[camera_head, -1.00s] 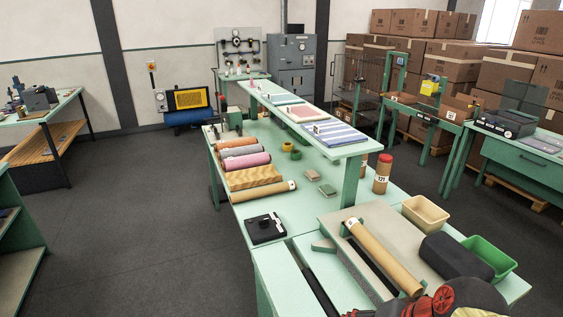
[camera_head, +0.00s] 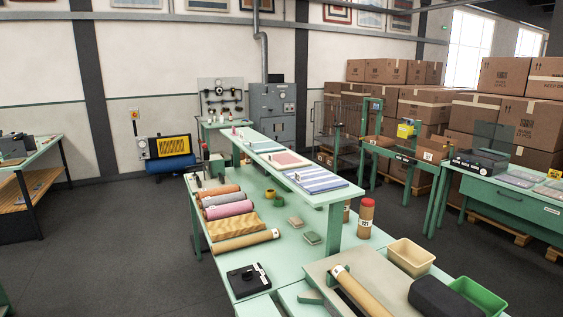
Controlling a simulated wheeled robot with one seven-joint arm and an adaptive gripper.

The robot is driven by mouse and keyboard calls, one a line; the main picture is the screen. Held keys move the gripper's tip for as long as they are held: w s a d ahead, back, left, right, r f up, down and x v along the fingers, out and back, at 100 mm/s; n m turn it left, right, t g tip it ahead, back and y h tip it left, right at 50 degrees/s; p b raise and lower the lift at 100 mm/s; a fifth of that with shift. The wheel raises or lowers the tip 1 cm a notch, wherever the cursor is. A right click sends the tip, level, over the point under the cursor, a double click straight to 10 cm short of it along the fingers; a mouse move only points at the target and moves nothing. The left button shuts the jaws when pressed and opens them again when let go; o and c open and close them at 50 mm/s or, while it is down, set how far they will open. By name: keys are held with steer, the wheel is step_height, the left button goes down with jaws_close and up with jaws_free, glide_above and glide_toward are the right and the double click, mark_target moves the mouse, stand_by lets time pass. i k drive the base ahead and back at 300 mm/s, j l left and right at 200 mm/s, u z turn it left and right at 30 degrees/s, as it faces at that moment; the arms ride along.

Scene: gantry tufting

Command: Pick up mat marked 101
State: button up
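No label reading 101 can be made out. Three flat mats lie along the raised green shelf: a blue-and-white striped mat (camera_head: 317,180) at the near end, a red-bordered mat (camera_head: 287,160) behind it, and a greenish mat (camera_head: 262,146) at the far end. Their small white tags are too small to read. Several rolled mats lie on the bench below to the left, among them a pink roll (camera_head: 229,209), a grey roll (camera_head: 222,198) and a wavy tan roll (camera_head: 235,226). My gripper is not in view.
A cream bin (camera_head: 411,257), a green bin (camera_head: 480,297) and a black device (camera_head: 248,280) are on the near benches. Stacked cartons (camera_head: 462,110) fill the back right. The left floor is clear.

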mark_target(284, 160)
steer(key=j+u, duration=0.1)
steer(key=u, duration=0.3)
steer(key=k+j+u, duration=0.1)
steer(key=u, duration=0.75)
steer(key=j+u, duration=0.15)
steer(key=u, duration=0.25)
steer(key=j+u, duration=0.1)
steer(key=u, duration=0.3)
steer(key=i+j+z, duration=0.1)
steer(key=i+j, duration=1.05)
steer(key=j, duration=0.2)
steer(key=i+l+z, duration=0.2)
steer(key=i+z, duration=0.25)
steer(key=i, duration=0.2)
steer(key=i+z, duration=0.45)
steer(key=i, duration=0.2)
steer(key=i+j+z, duration=0.45)
steer(key=i, duration=0.15)
steer(key=i+l+z, duration=0.2)
steer(key=i+z, duration=0.2)
steer(key=i+l+z, duration=0.1)
steer(key=i+z, duration=0.2)
steer(key=z, duration=0.15)
steer(key=i+j+z, duration=0.1)
steer(key=i+z, duration=0.3)
steer(key=i+j+z, duration=0.15)
steer(key=i+z, duration=0.25)
steer(key=i+j+z, duration=0.25)
steer(key=z, duration=0.2)
steer(key=i, duration=0.05)
